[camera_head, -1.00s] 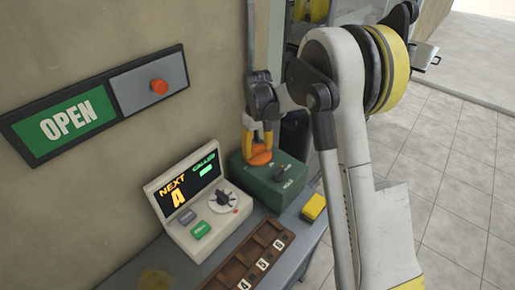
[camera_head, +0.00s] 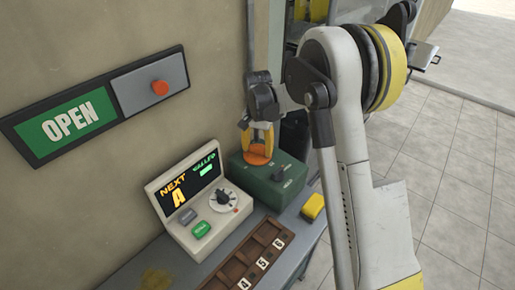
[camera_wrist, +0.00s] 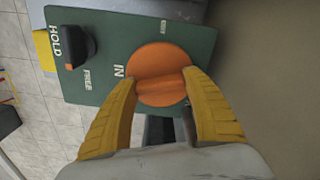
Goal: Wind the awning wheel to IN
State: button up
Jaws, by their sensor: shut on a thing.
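The awning wheel is an orange round knob (camera_wrist: 160,57) with a raised grip bar, on the top of a green box (camera_wrist: 95,20). My gripper (camera_wrist: 160,82) has its yellow fingers closed on the two ends of the bar. The bar lies nearly level in the wrist view, its left end towards the word IN. Another small label above the wheel is too blurred to read. In the head view the wheel (camera_head: 256,158) shows below my gripper (camera_head: 262,142). No clear pointer on the wheel can be made out.
A black lever (camera_wrist: 75,45) beside HOLD sits on the same box, left of the wheel. A yellow block (camera_head: 312,206), a ticket console (camera_head: 195,205) and a numbered wooden tray (camera_head: 245,265) are close by. The wall with an OPEN sign (camera_head: 70,122) stands behind.

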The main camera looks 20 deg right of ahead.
aim_at(258, 147)
jog(key=shift+m, duration=1.9)
jog(key=o, duration=1.2)
notch_tip(258, 147, up, 12)
jog(key=shift+r, duration=0.1)
